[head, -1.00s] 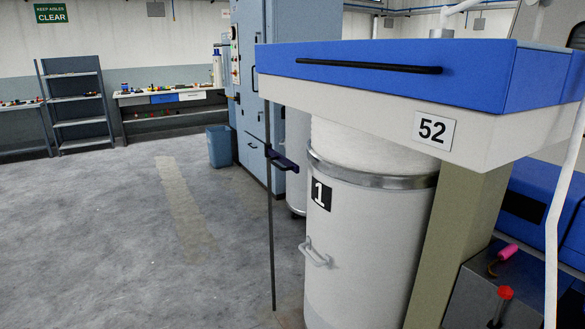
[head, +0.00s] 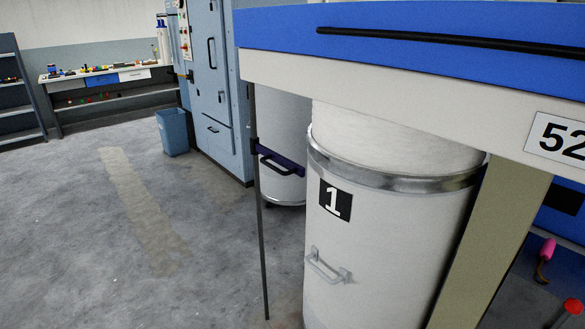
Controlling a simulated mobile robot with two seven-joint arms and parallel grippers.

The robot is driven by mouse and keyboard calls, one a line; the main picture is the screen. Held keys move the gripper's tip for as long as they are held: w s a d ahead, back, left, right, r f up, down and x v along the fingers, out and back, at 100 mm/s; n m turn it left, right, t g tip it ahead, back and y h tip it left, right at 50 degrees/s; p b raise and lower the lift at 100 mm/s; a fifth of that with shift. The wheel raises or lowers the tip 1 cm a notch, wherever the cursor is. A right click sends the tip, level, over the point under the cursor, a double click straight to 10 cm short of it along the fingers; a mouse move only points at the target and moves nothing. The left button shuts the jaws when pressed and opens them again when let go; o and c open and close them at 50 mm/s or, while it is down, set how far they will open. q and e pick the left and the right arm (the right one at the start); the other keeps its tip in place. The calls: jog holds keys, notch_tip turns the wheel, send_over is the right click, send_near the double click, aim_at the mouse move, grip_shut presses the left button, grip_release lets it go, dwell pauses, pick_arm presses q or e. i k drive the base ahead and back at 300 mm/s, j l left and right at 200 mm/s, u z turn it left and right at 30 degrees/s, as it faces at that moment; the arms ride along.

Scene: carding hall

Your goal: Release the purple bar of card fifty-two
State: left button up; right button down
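Neither of my grippers shows in the head view.
The blue and white machine top (head: 400,95) overhangs the cans. A beige leg (head: 490,245) stands at the right, with a pink handle (head: 545,258) and red knob (head: 573,306) beyond. A blue bin (head: 172,132) stands by a blue cabinet (head: 215,90). The left floor is clear.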

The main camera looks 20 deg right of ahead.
aim_at(256, 148)
jog(key=i+j, duration=0.3)
jog(key=i, duration=0.15)
jog(key=i+j, duration=0.3)
jog(key=i, duration=0.15)
